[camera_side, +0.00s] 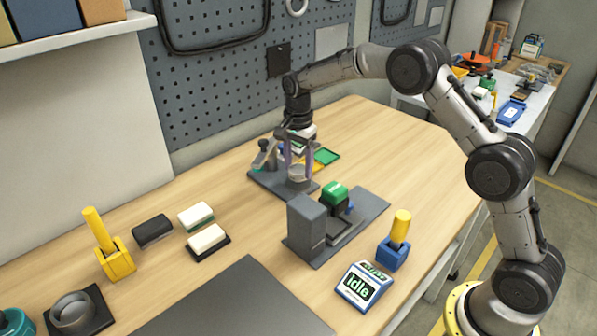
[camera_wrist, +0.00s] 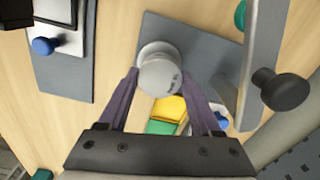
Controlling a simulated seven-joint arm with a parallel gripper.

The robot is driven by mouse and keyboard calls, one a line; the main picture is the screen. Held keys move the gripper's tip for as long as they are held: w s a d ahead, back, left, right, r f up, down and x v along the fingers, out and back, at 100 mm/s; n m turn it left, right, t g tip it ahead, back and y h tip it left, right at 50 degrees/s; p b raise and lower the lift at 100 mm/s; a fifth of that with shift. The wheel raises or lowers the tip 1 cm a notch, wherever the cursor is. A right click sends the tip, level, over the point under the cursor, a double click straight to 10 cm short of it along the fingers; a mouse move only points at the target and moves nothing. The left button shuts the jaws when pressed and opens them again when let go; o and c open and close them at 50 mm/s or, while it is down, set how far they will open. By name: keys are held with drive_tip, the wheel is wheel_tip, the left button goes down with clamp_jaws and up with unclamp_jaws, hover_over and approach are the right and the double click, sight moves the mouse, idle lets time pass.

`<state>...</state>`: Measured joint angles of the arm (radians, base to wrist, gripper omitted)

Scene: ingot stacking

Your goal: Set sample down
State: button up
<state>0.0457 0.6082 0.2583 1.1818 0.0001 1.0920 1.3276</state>
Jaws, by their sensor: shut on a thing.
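The sample, a short silver metal cylinder (camera_wrist: 161,76) with small dark marks on its side, sits between the fingertips of my gripper (camera_wrist: 159,82) in the wrist view. My gripper is shut on it. A round pale disc (camera_wrist: 152,50) shows just behind the sample, over the grey base plate (camera_wrist: 198,45) of a station. I cannot tell whether the sample touches the disc. In the side view my gripper (camera_side: 299,168) points down over the same grey station base (camera_side: 262,180), and the fingers partly hide the round metal part there.
A lever with a black knob (camera_wrist: 286,90) stands close beside my gripper. Green and yellow trays (camera_side: 325,156) lie behind. A grey machine (camera_side: 306,228) with a green-topped part stands in front, near a blue holder (camera_side: 393,253) and an "idle" display (camera_side: 364,287). Wood is clear at right.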

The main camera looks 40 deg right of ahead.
drive_tip(key=shift+f, duration=1)
drive_tip(key=shift+f, duration=0.15)
drive_tip(key=o, duration=1.5)
